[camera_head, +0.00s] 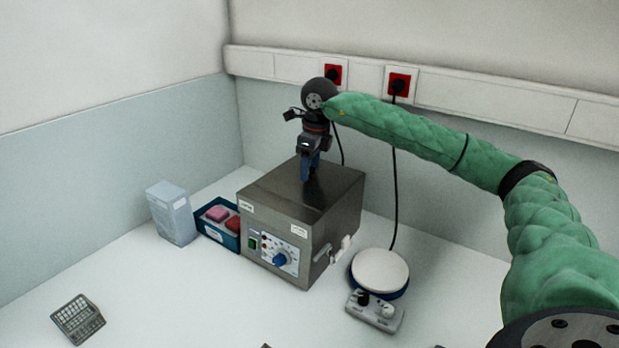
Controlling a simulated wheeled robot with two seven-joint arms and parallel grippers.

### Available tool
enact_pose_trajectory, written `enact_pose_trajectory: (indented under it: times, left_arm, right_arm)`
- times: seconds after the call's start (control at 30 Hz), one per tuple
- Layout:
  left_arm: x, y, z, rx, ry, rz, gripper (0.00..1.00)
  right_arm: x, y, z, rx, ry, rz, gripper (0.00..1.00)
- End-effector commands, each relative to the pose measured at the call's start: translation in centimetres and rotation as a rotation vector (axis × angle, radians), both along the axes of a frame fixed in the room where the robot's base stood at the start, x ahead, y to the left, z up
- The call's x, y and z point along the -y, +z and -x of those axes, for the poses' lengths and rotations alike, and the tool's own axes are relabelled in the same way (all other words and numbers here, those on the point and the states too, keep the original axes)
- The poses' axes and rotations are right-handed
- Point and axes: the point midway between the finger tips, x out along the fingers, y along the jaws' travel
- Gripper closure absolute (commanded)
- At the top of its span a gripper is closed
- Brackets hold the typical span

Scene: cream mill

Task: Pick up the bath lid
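The bath (317,245) is a steel box with a front panel holding a blue knob and a green switch. Its flat, dark steel lid (279,190) lies on top and looks level. My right arm comes in from the right in a green sleeve. My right gripper (310,176) points straight down over the back middle of the lid, its blue fingertips at or just above the surface. The fingers overlap in this view and hide any handle between them, so their opening and any grip cannot be told. My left gripper is not in view.
Left of the bath are a blue tray (231,242) with pink and red items and a pale box (173,213). A round white-topped plate device (379,271) and a grey control box (374,311) stand right. A small rack (78,319) sits front left. The front middle bench is mostly clear.

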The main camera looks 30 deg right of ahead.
Motion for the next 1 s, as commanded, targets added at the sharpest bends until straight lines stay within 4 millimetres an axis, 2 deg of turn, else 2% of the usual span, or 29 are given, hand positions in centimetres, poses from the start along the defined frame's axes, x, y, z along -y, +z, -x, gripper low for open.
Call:
enact_pose_trajectory:
  times: [0.03,0.2,0.47,0.63,0.97,1.0]
  left_arm:
    - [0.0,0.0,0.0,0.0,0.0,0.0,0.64]
    - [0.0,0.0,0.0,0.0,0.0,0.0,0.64]
    - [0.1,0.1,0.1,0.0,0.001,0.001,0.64]
    - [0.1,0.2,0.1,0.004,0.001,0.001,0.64]
    - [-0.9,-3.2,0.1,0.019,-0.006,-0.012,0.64]
    - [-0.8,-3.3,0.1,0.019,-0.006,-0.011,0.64]
  right_arm:
    - [0.0,0.0,0.0,0.0,0.0,0.0,0.58]
    - [0.0,0.0,0.0,0.0,0.0,0.0,0.91]
    - [0.0,0.1,0.0,0.001,0.0,-0.001,0.92]
    - [0.0,1.0,0.0,0.001,0.0,0.0,0.92]
    - [0.0,4.5,-0.1,0.002,0.0,0.0,0.92]
    - [0.4,4.4,0.4,0.001,-0.001,0.0,0.92]
